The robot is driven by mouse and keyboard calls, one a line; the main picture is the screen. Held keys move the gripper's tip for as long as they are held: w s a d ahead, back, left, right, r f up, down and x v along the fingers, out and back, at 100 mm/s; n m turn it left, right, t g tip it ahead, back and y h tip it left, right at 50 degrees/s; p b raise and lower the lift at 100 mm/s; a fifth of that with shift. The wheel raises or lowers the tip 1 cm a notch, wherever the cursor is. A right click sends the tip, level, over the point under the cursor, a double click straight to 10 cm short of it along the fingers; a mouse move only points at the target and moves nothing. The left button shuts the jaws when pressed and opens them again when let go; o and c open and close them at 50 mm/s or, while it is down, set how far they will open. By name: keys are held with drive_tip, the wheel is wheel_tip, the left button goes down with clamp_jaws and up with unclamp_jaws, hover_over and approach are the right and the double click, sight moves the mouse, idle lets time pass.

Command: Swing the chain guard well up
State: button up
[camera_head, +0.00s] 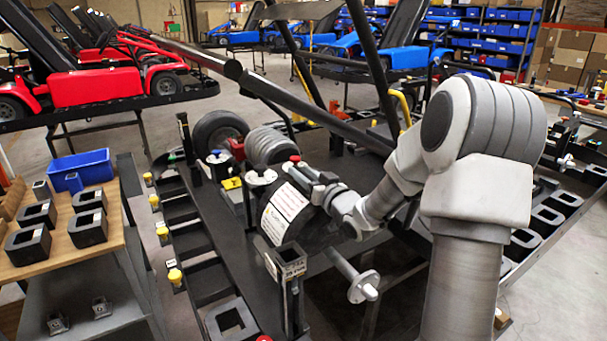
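A black, rounded cover with a white, red-edged label (285,215) sits low on the kart stand, left of my wrist; I take it to be the chain guard. My arm reaches in from the right, and my gripper (305,174) is at the upper right edge of this cover. The gripper is small and partly merged with the parts behind it. I cannot tell whether its fingers touch the cover or are open or shut. The guard's hinge and far side are hidden.
A wooden-topped cart (75,250) with black blocks and a blue bin (80,168) stands left.

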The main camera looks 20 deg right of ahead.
clamp_jaws()
drive_tip(key=shift+a, duration=0.1)
idle(1.1)
